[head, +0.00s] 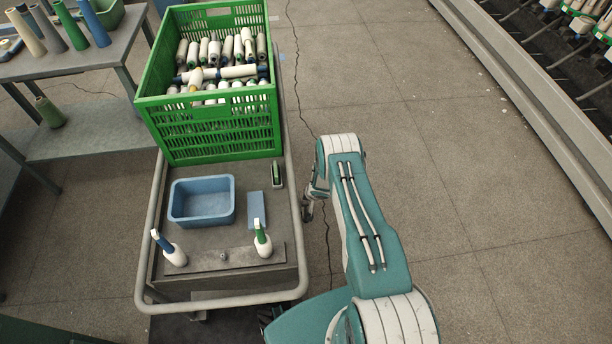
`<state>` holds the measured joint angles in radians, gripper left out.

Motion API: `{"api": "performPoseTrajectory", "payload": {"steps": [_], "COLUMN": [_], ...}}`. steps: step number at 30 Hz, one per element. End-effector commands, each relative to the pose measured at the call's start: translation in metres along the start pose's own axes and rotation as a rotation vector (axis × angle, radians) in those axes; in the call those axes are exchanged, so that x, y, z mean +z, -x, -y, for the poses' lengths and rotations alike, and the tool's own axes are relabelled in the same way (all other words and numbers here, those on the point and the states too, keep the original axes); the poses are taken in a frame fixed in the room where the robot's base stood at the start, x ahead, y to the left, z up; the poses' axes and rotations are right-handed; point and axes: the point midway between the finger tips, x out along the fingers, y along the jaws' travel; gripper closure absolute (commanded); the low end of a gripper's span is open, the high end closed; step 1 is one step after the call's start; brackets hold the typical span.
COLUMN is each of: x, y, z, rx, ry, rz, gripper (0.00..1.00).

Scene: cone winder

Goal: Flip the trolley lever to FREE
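The trolley (160,220) has a grey deck with a tubular rail around it. A small upright dark piece with a green part (277,174) stands at the deck's right edge, just in front of the crate. It may be the lever, but I cannot read any marking or tell its setting. My gripper (308,208) is just outside the trolley's right rail, to the right of and a little nearer than that piece. My arm partly hides it, and its fingers are too small to tell open from shut. I see nothing held in it.
A green crate (215,137) full of yarn bobbins fills the trolley's far end. A blue tub (203,218), a flat blue block (256,208) and two white bobbins with blue (172,252) and green (262,240) tips are nearer. Open floor (440,180) lies right; the winder (545,110) is beyond.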

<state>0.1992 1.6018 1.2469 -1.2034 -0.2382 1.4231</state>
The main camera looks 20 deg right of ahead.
Motion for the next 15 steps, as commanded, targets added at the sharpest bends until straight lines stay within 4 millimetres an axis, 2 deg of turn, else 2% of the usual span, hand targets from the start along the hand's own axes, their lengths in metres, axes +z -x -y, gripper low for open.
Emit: {"api": "performPoseTrajectory", "payload": {"steps": [8, 11, 15], "x": [-0.001, -0.001, -0.002], "y": [0.003, 0.011, 0.032], "z": [0.0, 0.0, 0.0], "rx": [-0.001, -0.001, -0.001], "ry": [0.0, -0.001, -0.002], "rz": [-0.001, -0.001, -0.002], "gripper": [1.0, 1.0, 1.0]}}
